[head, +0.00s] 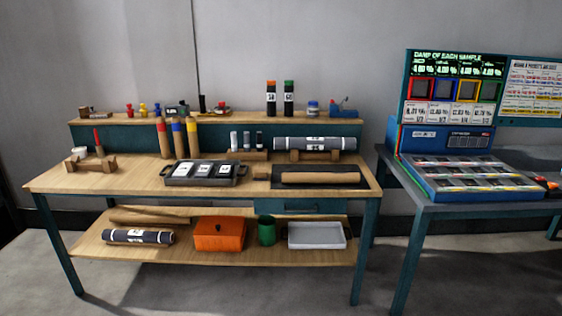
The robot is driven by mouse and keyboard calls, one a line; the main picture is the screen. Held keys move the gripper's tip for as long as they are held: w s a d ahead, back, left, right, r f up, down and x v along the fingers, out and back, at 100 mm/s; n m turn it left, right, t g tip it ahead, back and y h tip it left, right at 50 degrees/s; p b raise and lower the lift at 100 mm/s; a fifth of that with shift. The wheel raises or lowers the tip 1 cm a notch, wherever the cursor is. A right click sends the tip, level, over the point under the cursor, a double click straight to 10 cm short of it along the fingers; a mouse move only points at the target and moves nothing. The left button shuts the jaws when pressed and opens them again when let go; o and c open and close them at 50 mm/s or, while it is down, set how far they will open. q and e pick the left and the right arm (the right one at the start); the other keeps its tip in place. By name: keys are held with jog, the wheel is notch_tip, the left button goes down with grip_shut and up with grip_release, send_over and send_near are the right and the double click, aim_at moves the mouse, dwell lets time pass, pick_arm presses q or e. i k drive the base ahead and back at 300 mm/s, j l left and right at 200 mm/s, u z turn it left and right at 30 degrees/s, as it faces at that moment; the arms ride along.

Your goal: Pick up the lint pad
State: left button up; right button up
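Nothing in the head view is plainly marked as the lint pad, so I cannot tell which thing it is. A dark tray (190,183) with three white-labelled dark pieces (201,170) lies on the middle of the wooden workbench (110,178). Small items too small to identify stand on the bench's raised back shelf (225,117). Neither my left nor my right gripper is in view.
A grey roll (315,143) rests on wooden supports at the back right. A brown roll (320,178) lies on a dark mat. The lower shelf holds an orange box (219,236) and a grey tray (318,245). A blue display unit (415,143) stands on the right-hand table.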

aim_at(259, 174)
jog(key=i, duration=2.6)
jog(key=u, duration=0.1)
jog(key=i, duration=0.05)
